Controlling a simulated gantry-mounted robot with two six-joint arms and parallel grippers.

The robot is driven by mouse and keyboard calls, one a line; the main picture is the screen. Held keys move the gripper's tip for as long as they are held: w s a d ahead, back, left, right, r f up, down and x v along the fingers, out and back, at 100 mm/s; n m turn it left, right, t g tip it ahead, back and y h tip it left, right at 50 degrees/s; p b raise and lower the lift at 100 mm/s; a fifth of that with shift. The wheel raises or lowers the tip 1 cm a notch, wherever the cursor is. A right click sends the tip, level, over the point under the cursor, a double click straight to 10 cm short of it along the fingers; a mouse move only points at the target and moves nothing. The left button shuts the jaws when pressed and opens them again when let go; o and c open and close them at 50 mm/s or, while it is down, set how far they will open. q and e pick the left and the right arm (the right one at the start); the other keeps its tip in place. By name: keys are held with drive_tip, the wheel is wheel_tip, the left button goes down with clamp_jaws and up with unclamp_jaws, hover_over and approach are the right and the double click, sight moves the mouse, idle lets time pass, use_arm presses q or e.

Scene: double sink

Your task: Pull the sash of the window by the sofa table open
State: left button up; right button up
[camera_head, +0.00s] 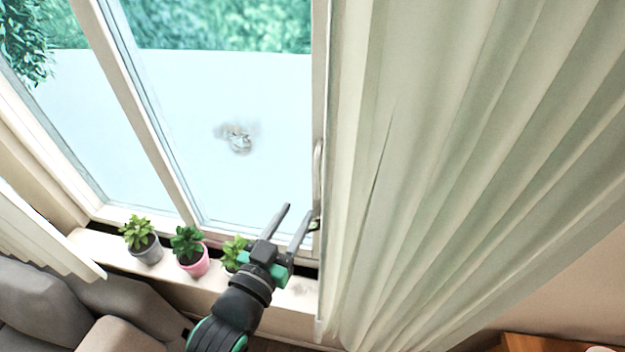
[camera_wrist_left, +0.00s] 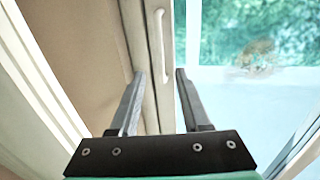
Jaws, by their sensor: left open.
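The window sash (camera_head: 230,185) is a white frame around clear glass. Its white bar handle (camera_head: 318,165) stands vertical on the right frame, beside the curtain edge. My left gripper (camera_head: 299,211) is open and empty in front of the lower right of the window, below most of the handle in the picture. In the left wrist view, the handle (camera_wrist_left: 162,45) appears between and ahead of the two open fingers of the left gripper (camera_wrist_left: 159,74). Its lower end shows near fingertip level; I see no clear contact. My right gripper is not in view.
A long pale green curtain (camera_head: 450,150) hangs close to the right of the handle. Several potted plants, including a pink pot (camera_head: 194,262), stand on the sill (camera_head: 100,246) left of and behind my left gripper. A grey sofa (camera_head: 45,305) is at lower left.

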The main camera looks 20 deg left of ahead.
sight(316, 179)
use_arm(q)
drive_tip(key=w, duration=0.6)
drive_tip(key=w+p, duration=0.1)
drive_tip(key=w, duration=0.4)
drive_tip(key=shift+w+a+r, duration=0.1)
drive_tip(key=shift+w+r, duration=0.1)
drive_tip(key=shift+w, duration=0.15)
clamp_jaws()
idle(0.9)
